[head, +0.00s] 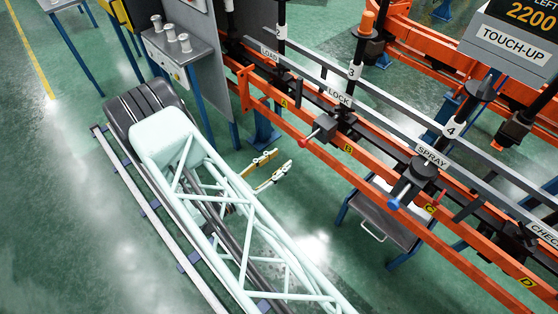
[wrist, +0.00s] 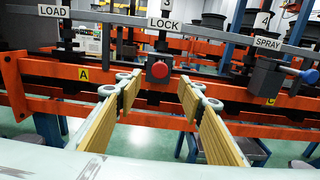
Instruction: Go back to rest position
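My gripper (head: 269,170) shows in the head view over the green floor, between my pale lattice arm and the orange rail line. Its two yellow-padded fingers are apart with nothing between them. In the wrist view my gripper (wrist: 155,92) is also open and empty, its fingers pointing toward the orange frame (wrist: 215,100) and the red knob (wrist: 159,70) under the LOCK sign (wrist: 165,25). The gripper is apart from the frame. No task object is held.
The orange frame (head: 375,165) carries spindles numbered 3 and 4, with a blue-tipped handle (head: 394,203) under SPRAY. A grey tray table (head: 385,215) stands below. A grey panel and bench (head: 180,45) stand at upper left. Floor left of my rail is clear.

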